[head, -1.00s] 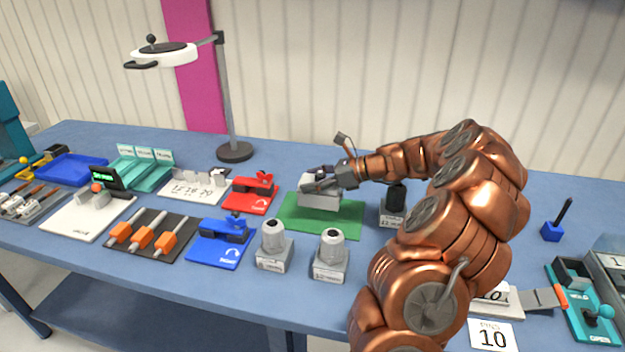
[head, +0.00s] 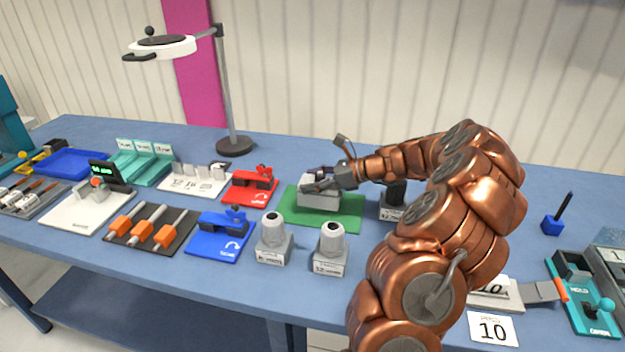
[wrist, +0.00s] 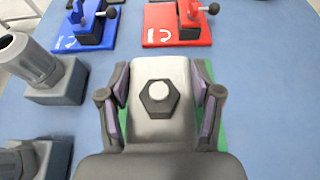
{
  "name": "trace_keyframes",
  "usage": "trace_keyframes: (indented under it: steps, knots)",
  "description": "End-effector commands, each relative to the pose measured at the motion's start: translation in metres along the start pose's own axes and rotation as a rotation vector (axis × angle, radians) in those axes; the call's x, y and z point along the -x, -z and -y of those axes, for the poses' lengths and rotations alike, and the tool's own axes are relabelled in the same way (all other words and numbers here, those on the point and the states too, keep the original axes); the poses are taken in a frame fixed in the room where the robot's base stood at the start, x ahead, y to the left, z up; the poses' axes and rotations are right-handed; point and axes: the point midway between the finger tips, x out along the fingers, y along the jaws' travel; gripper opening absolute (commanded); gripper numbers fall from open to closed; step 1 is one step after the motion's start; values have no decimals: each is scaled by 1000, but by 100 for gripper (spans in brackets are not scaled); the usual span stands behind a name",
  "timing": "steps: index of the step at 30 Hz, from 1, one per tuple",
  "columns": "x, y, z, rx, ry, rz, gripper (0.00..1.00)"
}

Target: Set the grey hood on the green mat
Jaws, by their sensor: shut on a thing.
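The grey hood (head: 318,197) is a boxy grey cover over the green mat (head: 345,222) in the head view. In the wrist view, the grey hood (wrist: 160,108) shows a dark hexagonal knob with a pale centre on its top. My gripper (head: 322,184) is closed on the hood from above, with a finger (wrist: 119,105) against each side. The green mat (wrist: 213,110) shows along the hood's right side in the wrist view. The hood looks upright and at or very near the mat; my gripper hides part of it, so I cannot tell full contact.
A red fixture (head: 249,187) stands left of the mat, with a blue fixture (head: 222,237) nearer the front. Two grey stands with rounded tops (head: 273,240) are in front of the mat. A dark block on a base (head: 393,200) is close on the right.

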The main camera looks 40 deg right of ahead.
Motion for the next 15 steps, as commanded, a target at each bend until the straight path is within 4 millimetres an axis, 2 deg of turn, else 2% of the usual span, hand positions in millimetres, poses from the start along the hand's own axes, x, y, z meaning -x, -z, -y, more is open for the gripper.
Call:
trace_keyframes:
  steps: [15]
  knots:
    - [-4,8,0,0,0,1,19]
